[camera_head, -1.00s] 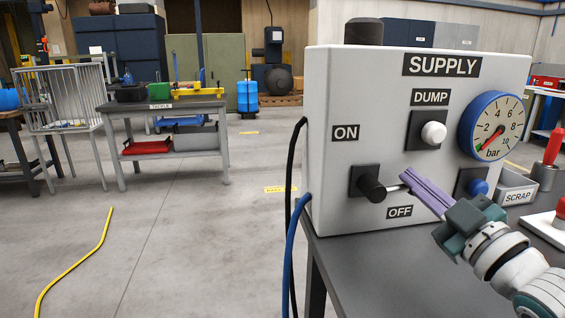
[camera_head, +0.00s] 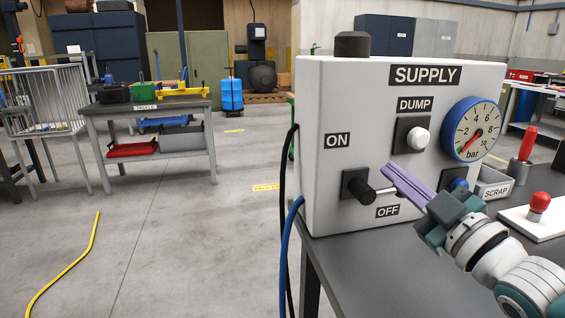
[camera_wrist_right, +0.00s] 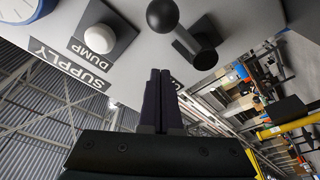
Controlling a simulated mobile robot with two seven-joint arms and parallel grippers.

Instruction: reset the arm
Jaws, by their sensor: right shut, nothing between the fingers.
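The same knob also shows in the right wrist view (camera_wrist_right: 163,14). I cannot tell whether the fingertips touch the rod. In the right wrist view the closed fingers (camera_wrist_right: 160,75) point towards the box front. My left gripper is not in view.
The box front also carries a white DUMP button (camera_head: 419,138), a pressure gauge (camera_head: 474,128) and a blue knob partly hidden by my gripper. A SCRAP tray (camera_head: 495,186) and a red-knobbed block (camera_head: 538,205) are at the right. Blue and black hoses hang on the box's left. Open floor lies left.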

